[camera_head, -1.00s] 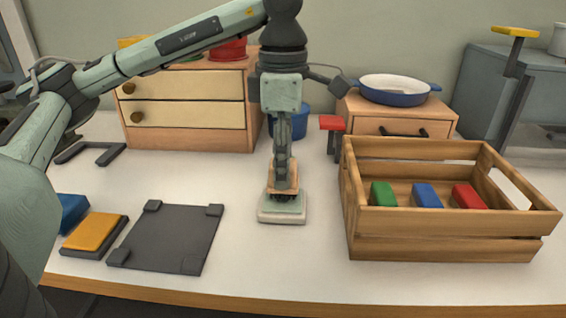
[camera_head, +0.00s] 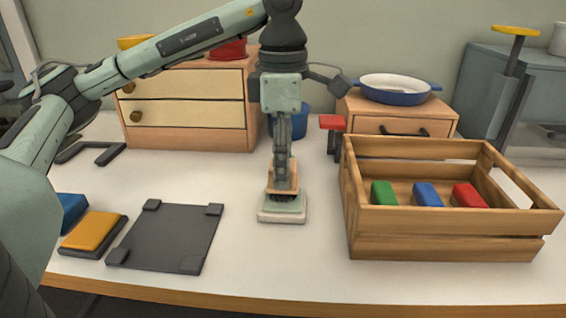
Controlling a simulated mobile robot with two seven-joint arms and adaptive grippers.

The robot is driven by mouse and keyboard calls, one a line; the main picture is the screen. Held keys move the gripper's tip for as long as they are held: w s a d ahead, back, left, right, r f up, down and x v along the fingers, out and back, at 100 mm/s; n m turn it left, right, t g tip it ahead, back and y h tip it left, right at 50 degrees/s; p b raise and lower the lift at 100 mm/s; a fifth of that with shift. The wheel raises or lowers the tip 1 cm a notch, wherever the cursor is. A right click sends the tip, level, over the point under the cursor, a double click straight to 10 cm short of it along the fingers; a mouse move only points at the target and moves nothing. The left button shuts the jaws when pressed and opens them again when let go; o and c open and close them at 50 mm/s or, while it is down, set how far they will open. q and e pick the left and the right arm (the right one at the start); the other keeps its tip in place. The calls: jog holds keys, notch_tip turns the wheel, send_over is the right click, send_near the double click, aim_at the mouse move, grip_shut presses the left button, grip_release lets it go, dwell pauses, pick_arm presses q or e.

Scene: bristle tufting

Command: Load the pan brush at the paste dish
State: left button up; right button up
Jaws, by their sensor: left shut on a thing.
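My left gripper (camera_head: 283,170) points straight down at the middle of the table. It is shut on the pan brush (camera_head: 283,187), a small tan wooden block with dark bristles underneath. The brush is upright over the paste dish (camera_head: 282,217), a low, pale square dish with a greenish inside. The bristles are at or just above the paste; I cannot tell whether they touch. The fingers hide part of the brush. My right gripper is not in view.
A wooden crate (camera_head: 440,222) with green, blue and red blocks stands right. A dark mat (camera_head: 167,238) with raised corners and a yellow-topped pad (camera_head: 94,231) lie left. Behind are a drawer cabinet (camera_head: 190,136), a blue cup (camera_head: 299,122) and a blue pan (camera_head: 395,97) on a smaller cabinet.

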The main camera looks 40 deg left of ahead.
pick_arm(q)
jog(key=shift+f+b, duration=0.35)
jog(key=shift+f, duration=0.05)
jog(key=shift+r, duration=0.1)
dwell(0.8)
jog(key=shift+r+p, duration=2.5)
jog(key=shift+r, duration=0.95)
